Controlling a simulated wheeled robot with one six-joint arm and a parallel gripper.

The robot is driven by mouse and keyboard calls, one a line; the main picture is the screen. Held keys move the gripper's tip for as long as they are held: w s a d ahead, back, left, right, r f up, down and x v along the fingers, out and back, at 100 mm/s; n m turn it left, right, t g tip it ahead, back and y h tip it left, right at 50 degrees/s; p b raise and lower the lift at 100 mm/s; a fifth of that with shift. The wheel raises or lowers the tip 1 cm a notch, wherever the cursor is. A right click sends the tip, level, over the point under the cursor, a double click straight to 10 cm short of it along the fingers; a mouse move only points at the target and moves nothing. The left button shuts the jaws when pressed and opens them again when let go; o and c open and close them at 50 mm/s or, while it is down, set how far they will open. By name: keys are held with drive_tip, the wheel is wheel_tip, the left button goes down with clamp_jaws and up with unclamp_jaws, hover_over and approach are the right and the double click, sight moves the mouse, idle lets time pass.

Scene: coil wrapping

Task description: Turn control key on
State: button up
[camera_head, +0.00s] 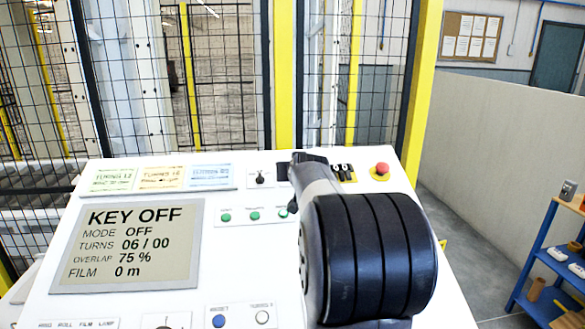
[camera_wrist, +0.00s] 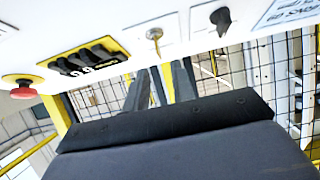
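The control key (camera_wrist: 155,36) is a small brass-coloured key in a white plate on the panel, seen in the wrist view. In the head view my gripper hides it. My gripper (camera_wrist: 160,72) points at the panel, with two dark fingers apart and a narrow empty gap between them. The key stands just beyond the fingertips, roughly in line with the gap; I see no contact. In the head view my gripper (camera_head: 303,158) is at the panel's upper middle. The display (camera_head: 128,245) reads KEY OFF and MODE OFF.
A black selector (camera_head: 260,179) is left of my gripper. Dark padlocks on a yellow plate (camera_head: 343,173) and a red emergency button (camera_head: 380,171) are close on its right. Green buttons (camera_head: 254,216) sit below. A mesh fence (camera_head: 225,80) stands behind the panel.

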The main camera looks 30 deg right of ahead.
drive_tip(key=p+x, duration=0.1)
drive_tip(key=x, duration=0.5)
drive_tip(key=shift+w+d+p, duration=0.1)
drive_tip(key=shift+w+p, duration=0.1)
drive_tip(key=shift+p, duration=0.15)
drive_tip(key=shift+c, duration=0.2)
clamp_jaws()
